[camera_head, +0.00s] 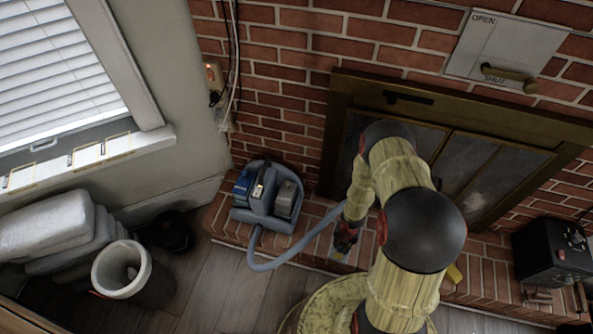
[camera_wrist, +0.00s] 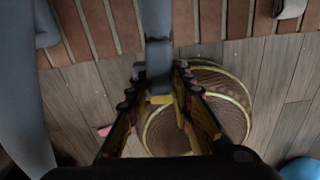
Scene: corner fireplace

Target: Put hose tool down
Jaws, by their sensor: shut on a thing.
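The hose tool is a grey-blue piece (camera_wrist: 158,55) in the middle of the wrist view. My gripper (camera_wrist: 160,78) is shut on it, with a finger on each side. A yellow part shows between the fingers at its lower end. In the head view my gripper (camera_head: 346,238) is at the hearth's front edge, and the tool is mostly hidden by it and my arm. A grey hose (camera_head: 285,262) curves from there to the blue-grey cleaning machine (camera_head: 268,197) on the brick hearth. I cannot tell whether the tool touches the hearth.
The brick hearth (camera_head: 312,243) has some bare room right of the machine. The glass-fronted fireplace (camera_head: 470,165) stands behind. A black box with knobs (camera_head: 553,252) is at right. A white bin (camera_head: 122,270), a dark bucket (camera_head: 170,232) and stacked bags (camera_head: 50,228) stand at left.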

